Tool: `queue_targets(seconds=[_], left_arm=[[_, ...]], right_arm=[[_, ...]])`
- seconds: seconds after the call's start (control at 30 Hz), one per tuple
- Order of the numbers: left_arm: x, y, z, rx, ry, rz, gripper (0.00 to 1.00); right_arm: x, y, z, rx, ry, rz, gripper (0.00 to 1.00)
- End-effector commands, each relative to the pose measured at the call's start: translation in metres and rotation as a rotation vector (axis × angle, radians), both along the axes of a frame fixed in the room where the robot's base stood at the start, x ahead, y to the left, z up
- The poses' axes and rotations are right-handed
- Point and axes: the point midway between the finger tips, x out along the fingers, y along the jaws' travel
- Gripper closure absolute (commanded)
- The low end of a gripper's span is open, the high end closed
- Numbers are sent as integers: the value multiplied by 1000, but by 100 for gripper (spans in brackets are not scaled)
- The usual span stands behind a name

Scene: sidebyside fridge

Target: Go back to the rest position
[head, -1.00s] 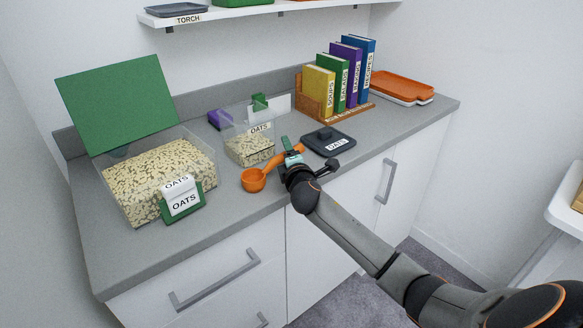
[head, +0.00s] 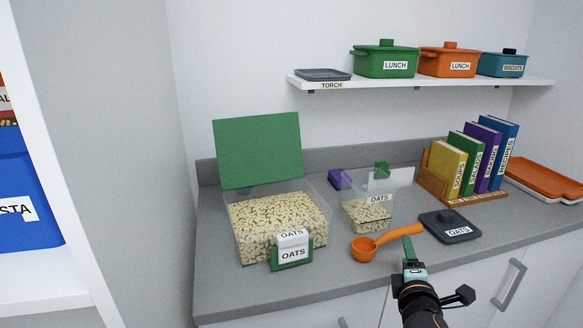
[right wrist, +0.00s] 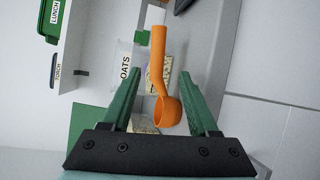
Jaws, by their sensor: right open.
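My right gripper (head: 409,250) is at the front edge of the counter, just in front of an orange scoop (head: 366,247). The scoop lies on the counter with its handle pointing right. In the right wrist view my right gripper (right wrist: 162,80) has its two green fingers spread apart, with nothing held. The scoop (right wrist: 158,62) shows beyond and between the fingers. My left gripper is in no view.
A large open oats bin (head: 275,225) with a green lid stands left on the counter. A small clear oats container (head: 366,214) and a dark oats lid (head: 450,226) are behind and right of the scoop. Books (head: 482,155) stand farther right. A shelf (head: 430,84) hangs above.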

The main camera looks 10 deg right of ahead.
Motion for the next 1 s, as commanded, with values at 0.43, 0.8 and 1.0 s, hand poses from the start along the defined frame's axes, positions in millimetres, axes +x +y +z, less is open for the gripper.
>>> queue_targets(seconds=[0.43, 0.8, 1.0], left_arm=[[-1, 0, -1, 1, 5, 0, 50], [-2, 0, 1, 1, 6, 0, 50], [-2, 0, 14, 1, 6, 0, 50]], right_arm=[[-173, 73, -153, 957, 360, -357, 40], [-301, 129, -182, 1404, 593, -752, 40], [-276, 137, -197, 1445, 531, -651, 40]])
